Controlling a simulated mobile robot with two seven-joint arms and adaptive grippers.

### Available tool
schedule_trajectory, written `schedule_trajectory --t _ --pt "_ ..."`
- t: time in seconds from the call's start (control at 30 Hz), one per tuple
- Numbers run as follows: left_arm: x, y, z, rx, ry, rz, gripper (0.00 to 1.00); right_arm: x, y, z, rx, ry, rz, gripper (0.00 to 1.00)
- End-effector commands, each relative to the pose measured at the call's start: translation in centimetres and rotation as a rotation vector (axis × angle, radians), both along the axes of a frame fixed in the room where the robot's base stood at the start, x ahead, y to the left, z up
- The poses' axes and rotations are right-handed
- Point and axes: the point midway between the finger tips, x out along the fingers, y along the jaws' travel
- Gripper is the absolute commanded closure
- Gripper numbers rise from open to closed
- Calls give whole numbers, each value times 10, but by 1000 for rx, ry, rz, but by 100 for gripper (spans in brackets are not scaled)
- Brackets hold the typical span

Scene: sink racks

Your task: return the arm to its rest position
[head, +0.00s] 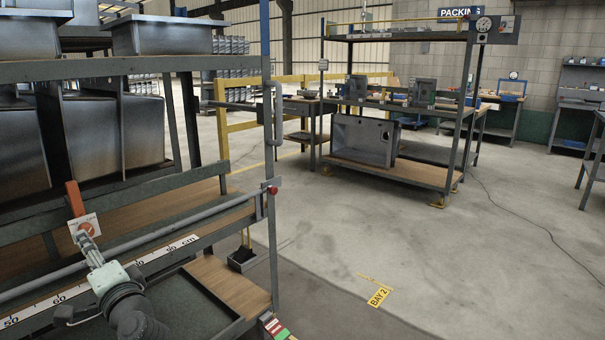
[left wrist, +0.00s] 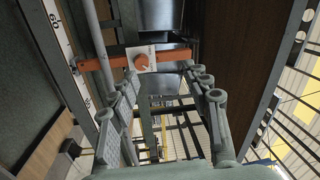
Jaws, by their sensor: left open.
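My left gripper (head: 88,238) reaches in from the lower left, in front of the sink rack (head: 230,62). In the left wrist view its two fingers (left wrist: 158,103) stand wide apart with nothing between their pads. An orange bar (head: 74,198) with a white tag (head: 84,227) is at the fingertips in the head view. In the left wrist view the orange bar (left wrist: 180,56) lies crosswise beyond the fingers, and the tag (left wrist: 141,59) bears an orange disc. I cannot tell whether the fingers touch either. My right gripper is not in view.
Steel sinks (head: 115,132) fill the rack shelves. A grey rail (head: 150,240) and a ruler strip (head: 160,254) run along its front near my left arm. A second rack (head: 420,172) holds a sink farther back. The floor (head: 440,250) to the right is mostly clear.

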Motion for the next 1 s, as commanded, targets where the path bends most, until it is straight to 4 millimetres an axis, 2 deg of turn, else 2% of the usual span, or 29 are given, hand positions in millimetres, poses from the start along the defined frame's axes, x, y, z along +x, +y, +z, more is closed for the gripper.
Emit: schedule_trajectory --t 0.03,0.23,0.5,0.67,0.7,0.87,1.0 --pt "-1 12 9 47 0 5 52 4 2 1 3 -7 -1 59" --pt "-5 47 44 206 0 24 52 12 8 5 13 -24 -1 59" --pt "-12 85 98 420 1 50 52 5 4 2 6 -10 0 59" --pt "-16 102 134 545 1 65 52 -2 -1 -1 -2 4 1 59" --pt "-12 103 108 494 28 42 52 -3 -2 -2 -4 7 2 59" --pt "-6 112 52 376 95 -11 52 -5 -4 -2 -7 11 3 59" --pt "-6 120 -6 256 165 -54 52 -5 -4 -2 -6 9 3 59"
